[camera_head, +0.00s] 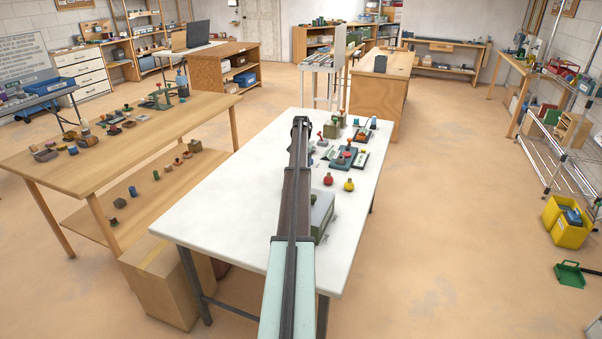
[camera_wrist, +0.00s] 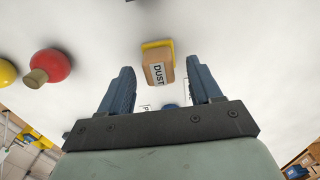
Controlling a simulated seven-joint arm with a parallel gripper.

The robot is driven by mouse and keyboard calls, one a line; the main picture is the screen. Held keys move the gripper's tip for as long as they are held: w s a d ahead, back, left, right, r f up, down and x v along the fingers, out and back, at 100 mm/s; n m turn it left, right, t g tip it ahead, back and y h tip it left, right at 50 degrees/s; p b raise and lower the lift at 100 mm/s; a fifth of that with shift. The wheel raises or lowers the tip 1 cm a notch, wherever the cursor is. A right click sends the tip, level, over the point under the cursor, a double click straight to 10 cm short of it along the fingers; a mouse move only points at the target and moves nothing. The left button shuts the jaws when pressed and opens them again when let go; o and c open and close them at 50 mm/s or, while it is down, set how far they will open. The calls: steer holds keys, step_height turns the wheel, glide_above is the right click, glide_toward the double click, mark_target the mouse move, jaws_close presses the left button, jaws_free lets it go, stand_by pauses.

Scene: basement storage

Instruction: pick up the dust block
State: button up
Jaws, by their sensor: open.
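The dust block (camera_wrist: 158,66) is a small tan block with a white label reading "DUST" and a yellow side. In the wrist view it stands on the white surface, framed between and slightly beyond the two blue fingertips. My gripper (camera_wrist: 160,78) is open and nothing is held in it. In the head view my gripper (camera_head: 301,122) is over the far part of the white table (camera_head: 225,215). I cannot make out the dust block there; my arm may be covering it.
A red round piece (camera_head: 328,179) and a yellow one (camera_head: 349,185) stand right of my arm. A grey-green box (camera_head: 322,212) sits close beside the arm. Several small items crowd the table's far right. The table's left side is bare.

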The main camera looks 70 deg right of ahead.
steer(key=shift+f, duration=0.85)
steer(key=shift+c, duration=0.5)
steer(key=c, duration=0.9)
steer(key=shift+r, duration=0.15)
steer(key=shift+c, duration=0.2)
step_height(320, 180, up, 10)
steer(key=shift+f, duration=0.1)
